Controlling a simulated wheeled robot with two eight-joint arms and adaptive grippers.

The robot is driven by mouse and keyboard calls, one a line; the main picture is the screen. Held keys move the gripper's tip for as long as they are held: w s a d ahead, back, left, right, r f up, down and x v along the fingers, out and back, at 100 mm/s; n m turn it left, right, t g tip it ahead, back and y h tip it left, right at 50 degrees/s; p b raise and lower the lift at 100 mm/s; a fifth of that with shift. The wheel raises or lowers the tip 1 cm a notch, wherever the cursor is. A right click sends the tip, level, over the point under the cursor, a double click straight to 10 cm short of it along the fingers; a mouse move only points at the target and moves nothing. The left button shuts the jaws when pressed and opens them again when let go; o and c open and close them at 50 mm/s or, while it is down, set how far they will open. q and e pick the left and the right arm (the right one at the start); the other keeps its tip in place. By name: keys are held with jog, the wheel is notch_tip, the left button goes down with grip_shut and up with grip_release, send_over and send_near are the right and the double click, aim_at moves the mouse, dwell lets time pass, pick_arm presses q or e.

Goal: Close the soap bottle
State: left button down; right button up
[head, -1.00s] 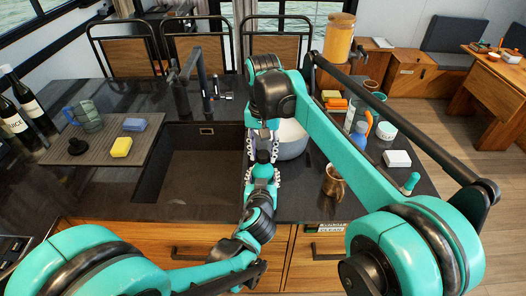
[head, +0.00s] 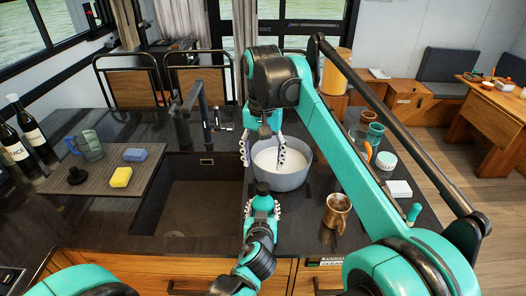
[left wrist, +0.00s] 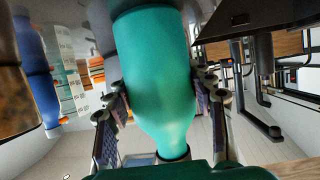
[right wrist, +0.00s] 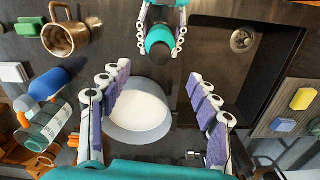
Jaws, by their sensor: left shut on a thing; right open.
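The teal soap bottle (head: 262,203) stands near the front edge of the counter, with a dark top end (head: 262,187). I cannot tell whether that end is a cap or the bare mouth. My left gripper (head: 262,209) is shut on the bottle. In the left wrist view, the bottle (left wrist: 155,70) fills the space between the fingers. In the right wrist view, the bottle (right wrist: 158,37) and its dark top (right wrist: 160,54) show at the top middle.
The sink (head: 187,200) is on the left.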

jog(key=shift+r, duration=1.35)
pick_arm(q)
jog(key=c, duration=0.5)
grip_release()
jog(key=shift+s, duration=0.1)
jog(key=v, duration=1.1)
jog(key=shift+s+r, duration=0.15)
jog(key=shift+s, duration=0.25)
